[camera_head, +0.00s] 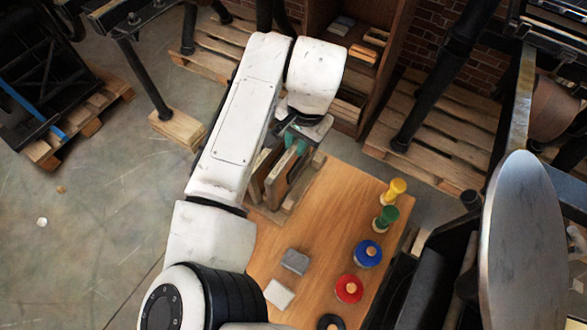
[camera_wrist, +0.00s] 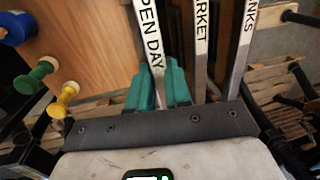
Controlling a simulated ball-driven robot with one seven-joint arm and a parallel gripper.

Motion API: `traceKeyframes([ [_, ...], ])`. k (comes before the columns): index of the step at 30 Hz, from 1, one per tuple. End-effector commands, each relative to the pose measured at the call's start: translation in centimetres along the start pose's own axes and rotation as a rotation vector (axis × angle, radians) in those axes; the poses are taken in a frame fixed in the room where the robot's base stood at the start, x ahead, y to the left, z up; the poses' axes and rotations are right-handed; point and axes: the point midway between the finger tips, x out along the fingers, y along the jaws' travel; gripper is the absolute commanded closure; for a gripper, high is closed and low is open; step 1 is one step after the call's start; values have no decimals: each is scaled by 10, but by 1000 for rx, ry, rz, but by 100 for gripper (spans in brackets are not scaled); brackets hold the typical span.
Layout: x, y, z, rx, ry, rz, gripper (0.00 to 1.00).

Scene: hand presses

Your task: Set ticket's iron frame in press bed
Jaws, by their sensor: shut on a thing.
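Several iron frames stand on edge in a wooden rack (camera_head: 317,163) at the table's far end. In the wrist view their top edges read "OPEN DAY", "MARKET" and a partly cut-off "...NKS". My gripper (camera_head: 296,143) has teal fingers, which also show in the wrist view (camera_wrist: 161,92). It is shut on the OPEN DAY frame (camera_wrist: 149,38), one finger on each side of its top edge. The MARKET frame (camera_wrist: 201,45) and the "...NKS" frame (camera_wrist: 243,45) stand beside it. A white card (camera_head: 279,294) lies on the table; I cannot read it. The press bed is not clearly visible.
A dark press with a round steel disc (camera_head: 525,240) stands to the right. On the wooden table (camera_head: 330,215) are a grey block (camera_head: 295,262), yellow (camera_head: 394,190) and green (camera_head: 387,217) handled tools, and blue (camera_head: 368,253) and red (camera_head: 349,289) round pots. The table's middle is clear.

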Motion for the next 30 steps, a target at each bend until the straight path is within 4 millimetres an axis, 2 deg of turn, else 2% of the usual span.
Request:
traceKeyframes([
  [30, -25, -5, 0, 0, 2, -3, 100],
])
